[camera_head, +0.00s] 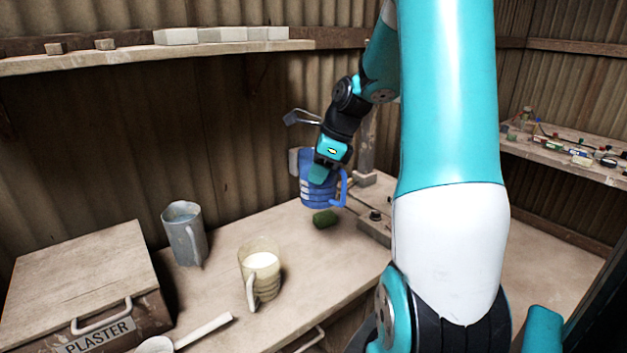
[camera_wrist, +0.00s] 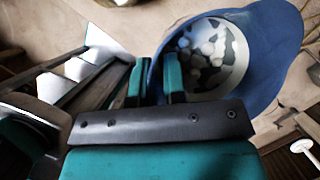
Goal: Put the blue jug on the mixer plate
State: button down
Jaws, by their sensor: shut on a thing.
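The blue jug (camera_head: 318,195) with pale marks on its side hangs from my gripper (camera_head: 322,172) above the back right of the bench. Its handle points right. In the wrist view the jug (camera_wrist: 275,45) shows from above, with pale and dark mottled stuff inside. My gripper's fingers (camera_wrist: 154,82) are closed on the jug's rim, one finger inside and one outside. A low wooden base with a dark knob (camera_head: 375,216) lies just right of and below the jug; it may belong to the mixer. I cannot make out the mixer plate clearly.
A grey jug (camera_head: 185,235) and a clear jug with white contents (camera_head: 262,275) stand left. A plaster box (camera_head: 85,275) and a scoop (camera_head: 190,335) are at front left. A shelf (camera_head: 150,58) runs above.

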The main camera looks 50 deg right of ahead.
jog(key=shift+r, duration=0.4)
jog(key=w+a+f+n+g, duration=0.2)
jog(key=a+f+n, duration=0.2)
jog(key=a+n, duration=0.3)
jog(key=w+a+f+n+g+h, duration=0.1)
jog(key=w+a+f+n+g, duration=0.2)
jog(key=a+n, duration=0.4)
jog(key=w+a+f+n+g, duration=0.3)
jog(key=a+f+n, duration=0.2)
jog(key=a+n, duration=0.3)
jog(key=n, duration=0.3)
jog(key=shift+f+h, duration=0.25)
jog(key=shift+h, duration=0.05)
jog(key=shift+w, duration=0.1)
